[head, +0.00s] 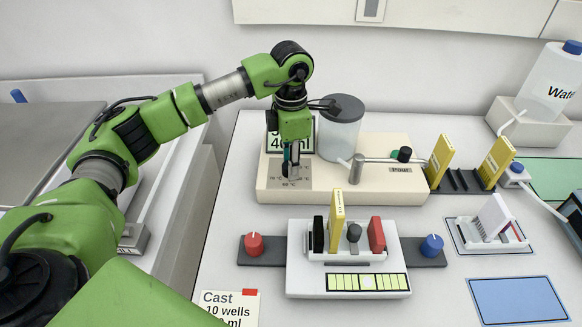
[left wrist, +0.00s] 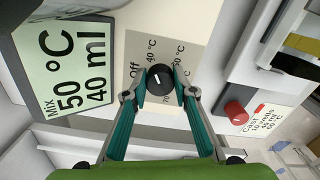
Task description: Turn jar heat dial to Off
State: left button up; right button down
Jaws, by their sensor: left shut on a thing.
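The jar heat dial (left wrist: 160,79) is a small black knob with a white mark on a grey scale panel (left wrist: 190,38). The panel carries "Off" at the knob's left and temperature labels around it; I cannot tell exactly which label the mark points to. My left gripper (head: 291,172) reaches down over this panel on the cream heater base (head: 240,190), and its teal fingers (left wrist: 160,90) are shut on the knob from both sides. In the head view the gripper hides the dial. The clear jar (head: 338,138) with a grey lid stands on the base, right of the gripper.
A display (head: 304,135), reading 50 °C and 40 ml in the wrist view, stands behind the gripper. A pour tap (head: 375,159) is to the right. A white casting unit (head: 300,283) with red (head: 254,245) and blue (head: 432,246) knobs sits in front.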

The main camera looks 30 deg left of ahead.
pick_arm(q)
jog(key=n+b, duration=0.1)
jog(key=n, duration=0.4)
jog(key=shift+w+a+n+b, duration=0.1)
jog(key=shift+n+b, duration=0.2)
jog(key=shift+b, duration=0.05)
jog(key=n+b, duration=0.1)
jog(key=n, duration=0.5)
jog(key=shift+a+r, duration=0.1)
jog(key=o, duration=1.1)
notch_tip(320, 180, up, 12)
dwell(0.6)
